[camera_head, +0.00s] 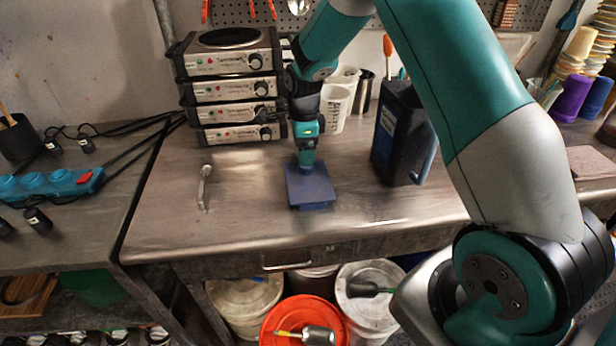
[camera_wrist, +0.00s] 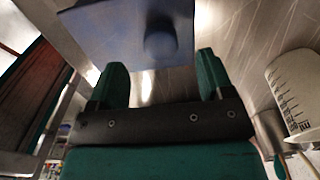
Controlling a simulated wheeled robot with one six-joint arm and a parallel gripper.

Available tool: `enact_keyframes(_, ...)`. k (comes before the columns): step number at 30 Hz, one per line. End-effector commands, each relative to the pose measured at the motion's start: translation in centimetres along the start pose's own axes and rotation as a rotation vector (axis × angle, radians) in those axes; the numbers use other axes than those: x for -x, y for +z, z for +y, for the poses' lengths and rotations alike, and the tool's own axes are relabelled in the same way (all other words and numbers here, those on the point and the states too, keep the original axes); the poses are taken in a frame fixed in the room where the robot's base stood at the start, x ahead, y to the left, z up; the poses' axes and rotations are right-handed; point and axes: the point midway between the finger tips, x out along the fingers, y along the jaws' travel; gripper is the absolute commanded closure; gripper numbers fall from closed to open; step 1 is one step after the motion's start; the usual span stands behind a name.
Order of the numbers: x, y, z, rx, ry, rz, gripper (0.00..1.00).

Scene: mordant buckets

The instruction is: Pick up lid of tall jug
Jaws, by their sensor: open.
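A flat, square blue lid (camera_head: 312,190) is on or just above the metal worktop near its front edge, under the end of my arm. In the wrist view the lid (camera_wrist: 100,35) fills the top, and a rounded blue knob (camera_wrist: 162,46) stands on it. My gripper (camera_head: 306,158) is open and empty over the lid. In the wrist view its two green fingers (camera_wrist: 161,76) are spread, with the knob ahead of the gap between them. The fingers do not visibly touch the lid. The tall dark jug (camera_head: 396,140) stands upright to the right, partly hidden by my arm.
White measuring cups (camera_head: 336,108) stand behind my gripper; one also shows in the wrist view (camera_wrist: 297,95). Stacked hot plates (camera_head: 228,90) are at the back left. A metal utensil (camera_head: 204,187) lies left of the lid. Buckets (camera_head: 303,318) sit below the worktop. The worktop's front left is clear.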

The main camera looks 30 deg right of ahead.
Motion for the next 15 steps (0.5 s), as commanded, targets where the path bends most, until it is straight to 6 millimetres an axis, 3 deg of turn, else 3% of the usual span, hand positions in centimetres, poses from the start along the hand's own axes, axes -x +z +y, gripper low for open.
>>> enact_keyframes(9,-4.2,-0.5,0.0,0.0,0.005,0.001,0.26)
enact_keyframes(15,-4.9,-0.5,0.0,-0.001,0.002,0.0,0.26)
